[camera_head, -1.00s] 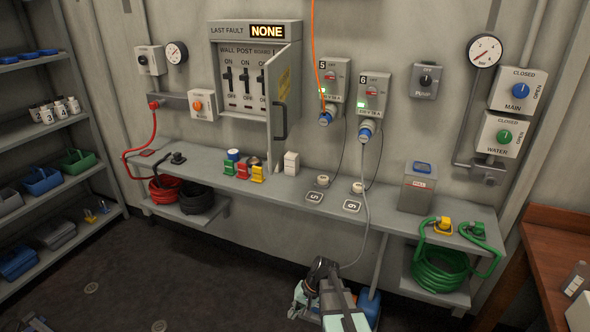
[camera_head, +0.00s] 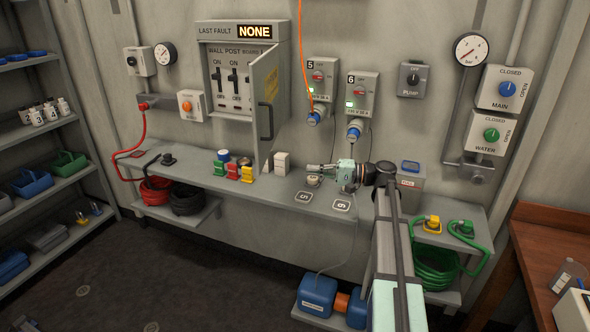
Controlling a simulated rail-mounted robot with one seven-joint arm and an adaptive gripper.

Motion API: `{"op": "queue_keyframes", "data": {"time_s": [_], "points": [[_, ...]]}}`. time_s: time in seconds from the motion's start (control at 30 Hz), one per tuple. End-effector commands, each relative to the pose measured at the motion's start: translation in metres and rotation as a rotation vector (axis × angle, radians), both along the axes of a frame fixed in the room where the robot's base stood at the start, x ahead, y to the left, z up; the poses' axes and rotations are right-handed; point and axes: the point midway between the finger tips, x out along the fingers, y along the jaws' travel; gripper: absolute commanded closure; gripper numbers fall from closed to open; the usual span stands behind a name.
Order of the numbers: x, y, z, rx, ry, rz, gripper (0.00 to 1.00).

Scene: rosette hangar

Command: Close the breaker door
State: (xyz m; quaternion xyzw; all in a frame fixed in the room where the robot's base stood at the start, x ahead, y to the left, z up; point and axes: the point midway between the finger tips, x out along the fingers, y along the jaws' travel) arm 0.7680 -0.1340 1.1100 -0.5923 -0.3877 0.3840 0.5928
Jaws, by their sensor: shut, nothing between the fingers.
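The breaker cabinet (camera_head: 217,34) is on the back wall with its grey door (camera_head: 264,82) standing partly open. The door seems hinged at the cabinet's right side and juts out towards me, covering the right part of the switch row. A dark handle (camera_head: 266,121) and a yellow label show on its face. The breaker switches (camera_head: 232,78) to its left are visible. My gripper (camera_head: 309,168) is shut and empty, pointing left just above the wall shelf. It is right of and below the door handle, apart from it.
The shelf (camera_head: 240,190) holds a white block (camera_head: 282,163) and coloured plugs (camera_head: 233,170) below the door. Sockets 5 (camera_head: 317,90) and 6 (camera_head: 358,105) with plugs and cables are right of the door. An orange cable (camera_head: 301,55) hangs beside it.

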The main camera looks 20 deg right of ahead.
Motion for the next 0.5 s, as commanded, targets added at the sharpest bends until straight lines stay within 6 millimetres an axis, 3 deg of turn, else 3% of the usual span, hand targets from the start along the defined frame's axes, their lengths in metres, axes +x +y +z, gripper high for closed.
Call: {"op": "queue_keyframes", "data": {"time_s": [0.17,0.5], "points": [[0.008,0.02,0.001,-0.002,0.003,0.001,1.0],[0.035,0.079,0.002,-0.002,0.004,0.001,1.0]]}}
